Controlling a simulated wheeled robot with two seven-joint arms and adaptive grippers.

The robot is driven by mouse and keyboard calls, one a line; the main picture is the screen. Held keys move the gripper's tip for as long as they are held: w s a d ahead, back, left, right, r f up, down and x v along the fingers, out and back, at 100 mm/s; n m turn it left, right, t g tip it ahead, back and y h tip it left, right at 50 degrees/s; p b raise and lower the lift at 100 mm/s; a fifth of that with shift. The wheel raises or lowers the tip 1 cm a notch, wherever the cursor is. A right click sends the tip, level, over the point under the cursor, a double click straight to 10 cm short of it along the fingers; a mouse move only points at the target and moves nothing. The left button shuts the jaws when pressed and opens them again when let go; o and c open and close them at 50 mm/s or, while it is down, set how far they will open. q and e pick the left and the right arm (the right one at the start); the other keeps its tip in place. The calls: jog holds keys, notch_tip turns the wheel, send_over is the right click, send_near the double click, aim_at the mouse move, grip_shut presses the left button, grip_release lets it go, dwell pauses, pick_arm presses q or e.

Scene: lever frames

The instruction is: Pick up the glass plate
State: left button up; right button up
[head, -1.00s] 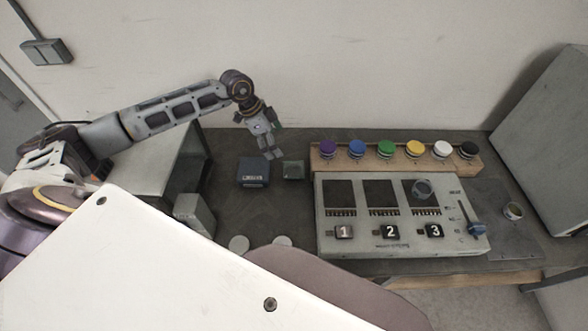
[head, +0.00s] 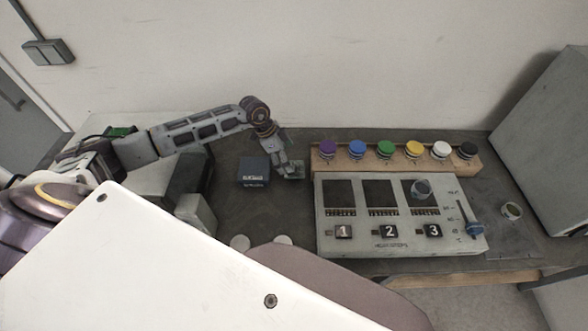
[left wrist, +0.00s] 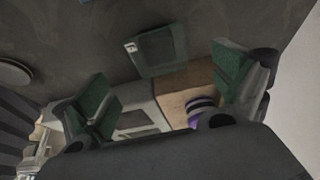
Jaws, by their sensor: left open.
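The glass plate looks like a small dark greenish square (left wrist: 157,50) in the left wrist view, lying on the dark table. In the head view it sits just right of the dark blue box, partly hidden by my left gripper (head: 287,172). The left gripper points down at the plate, with its fingertips close to or over it. In the left wrist view its two green-padded fingers (left wrist: 168,80) are apart, with nothing between them, and the plate shows beyond them. I cannot tell whether a finger touches it. My right gripper is not in view.
A dark blue box (head: 254,171) stands left of the plate. A wooden rack (head: 400,161) with several coloured-lid jars and a grey panel (head: 355,247) with numbered windows and a blue lever (head: 474,228) lie to the right.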

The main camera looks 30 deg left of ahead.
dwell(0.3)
pick_arm(q)
jog(key=shift+f, duration=0.15)
jog(key=shift+p+x, duration=0.4)
jog(key=shift+x, duration=2.1)
jog(key=c, duration=1.5)
jog(key=shift+r, duration=0.25)
notch_tip(320, 180, up, 18)
jog(key=shift+f+b, duration=0.15)
jog(key=shift+b, duration=0.95)
